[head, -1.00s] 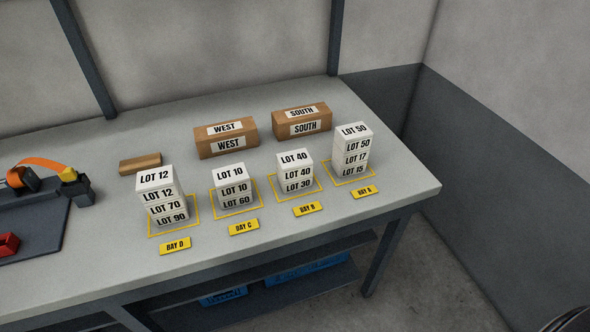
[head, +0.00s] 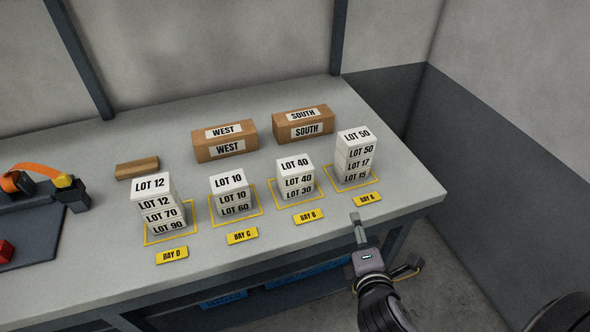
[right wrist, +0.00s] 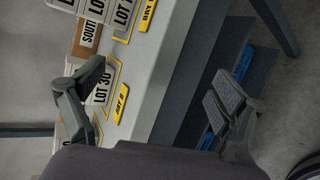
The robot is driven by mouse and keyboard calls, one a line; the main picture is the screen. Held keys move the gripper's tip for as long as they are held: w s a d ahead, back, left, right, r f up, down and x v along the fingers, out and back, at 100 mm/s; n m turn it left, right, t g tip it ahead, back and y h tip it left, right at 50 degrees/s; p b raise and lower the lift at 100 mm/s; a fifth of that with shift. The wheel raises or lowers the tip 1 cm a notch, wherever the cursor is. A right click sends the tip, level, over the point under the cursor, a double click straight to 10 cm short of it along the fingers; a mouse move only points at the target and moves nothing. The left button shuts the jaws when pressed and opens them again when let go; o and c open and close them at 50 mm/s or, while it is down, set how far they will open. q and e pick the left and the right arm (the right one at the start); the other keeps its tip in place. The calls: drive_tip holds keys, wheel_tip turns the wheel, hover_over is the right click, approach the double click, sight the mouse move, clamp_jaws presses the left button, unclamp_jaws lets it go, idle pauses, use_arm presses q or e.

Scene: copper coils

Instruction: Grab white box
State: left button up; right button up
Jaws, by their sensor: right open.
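White boxes stand in four-sided yellow outlines on the table. The bay D stack (head: 155,200) has LOT 12 on top, the bay C stack (head: 230,197) LOT 10, the bay B stack (head: 296,180) LOT 40, and the bay A stack (head: 355,155) LOT 50. My right gripper (head: 384,247) is open and empty at the table's front edge, nearer than bay A. In the right wrist view its fingers (right wrist: 146,90) are spread apart, with a white LOT 30 box (right wrist: 101,90) seen beyond the left finger. My left gripper is not in view.
Brown WEST (head: 225,140) and SOUTH (head: 303,122) boxes stand behind the stacks. A small brown block (head: 137,168) lies behind bay D. A dark mat (head: 35,235) with a tape dispenser is at left. Yellow bay labels (head: 242,236) lie along the front.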

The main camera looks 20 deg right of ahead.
drive_tip(key=w+a+r+n+t+y, duration=0.1)
drive_tip(key=w+a+r+n+t, duration=0.2)
drive_tip(key=n, duration=0.6)
drive_tip(key=n+t+y, duration=0.3)
drive_tip(key=n, duration=0.6)
approach(295, 164)
drive_tip(key=shift+n, duration=0.3)
drive_tip(key=w+p, duration=0.3)
drive_tip(key=w, duration=0.1)
drive_tip(key=shift+w+r+p, duration=0.15)
drive_tip(key=shift+w+p, duration=0.05)
drive_tip(key=shift+p, duration=0.15)
drive_tip(key=shift+w+d+f+p, duration=0.1)
drive_tip(key=shift+w+f+p, duration=0.1)
drive_tip(key=shift+w, duration=1.25)
drive_tip(key=shift+w+f+p, duration=0.1)
drive_tip(key=shift+w+p, duration=0.05)
drive_tip(key=shift+w, duration=1.3)
drive_tip(key=shift+s, duration=0.1)
drive_tip(key=shift+c, duration=0.4)
drive_tip(key=c, duration=1.3)
